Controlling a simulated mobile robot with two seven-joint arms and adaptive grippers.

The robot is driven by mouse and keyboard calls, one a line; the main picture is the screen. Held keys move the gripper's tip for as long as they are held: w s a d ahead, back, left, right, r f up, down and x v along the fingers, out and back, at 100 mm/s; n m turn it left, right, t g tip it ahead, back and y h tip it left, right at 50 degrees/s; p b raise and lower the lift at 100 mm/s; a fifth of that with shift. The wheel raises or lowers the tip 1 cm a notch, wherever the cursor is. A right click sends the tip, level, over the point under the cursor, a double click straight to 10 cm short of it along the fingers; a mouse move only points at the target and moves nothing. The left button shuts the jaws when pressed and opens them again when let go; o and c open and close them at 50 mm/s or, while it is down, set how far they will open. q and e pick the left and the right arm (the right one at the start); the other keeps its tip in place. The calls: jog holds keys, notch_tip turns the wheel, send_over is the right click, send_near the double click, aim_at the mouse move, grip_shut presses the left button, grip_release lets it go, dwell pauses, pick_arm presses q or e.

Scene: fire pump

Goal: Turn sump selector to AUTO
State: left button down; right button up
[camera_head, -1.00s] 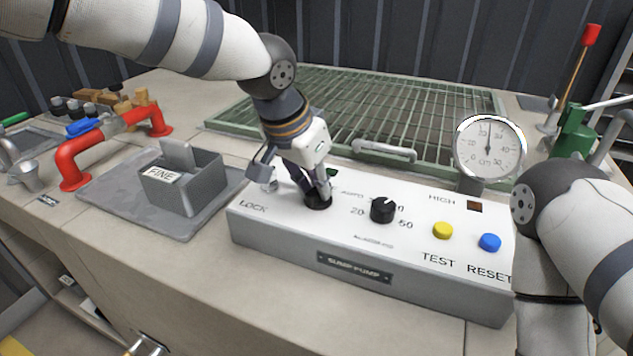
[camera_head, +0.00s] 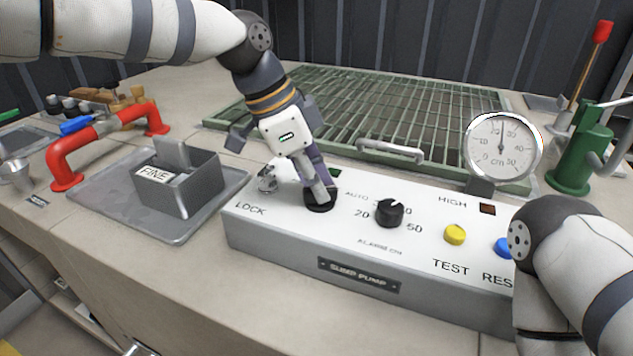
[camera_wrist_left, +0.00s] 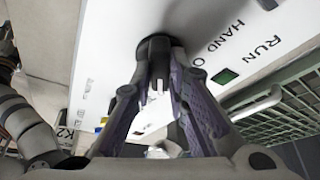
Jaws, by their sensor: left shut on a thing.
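The sump selector is a black round knob (camera_head: 319,205) on the sloping white top of the sump pump box (camera_head: 300,240), beside the AUTO label. My left gripper (camera_head: 320,193) comes down on it from above, with its fingers shut on the knob. In the left wrist view the selector's dark base (camera_wrist_left: 157,44) shows between the two fingers (camera_wrist_left: 163,88), near the HAND, O and RUN lettering.
On the box are an alarm dial (camera_head: 389,213), a yellow TEST button (camera_head: 455,234), a blue RESET button (camera_head: 503,247) and a small key-like part (camera_head: 267,180) by LOCK. A gauge (camera_head: 502,148) stands behind. A grey FINE bin (camera_head: 180,185) is at left, a green grating (camera_head: 400,110) behind.

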pick_arm(q)
jog(key=shift+m, duration=0.3)
jog(key=c, duration=1.6)
grip_release()
jog(key=shift+o, duration=0.2)
jog(key=v, duration=1.2)
jog(key=shift+w, duration=0.15)
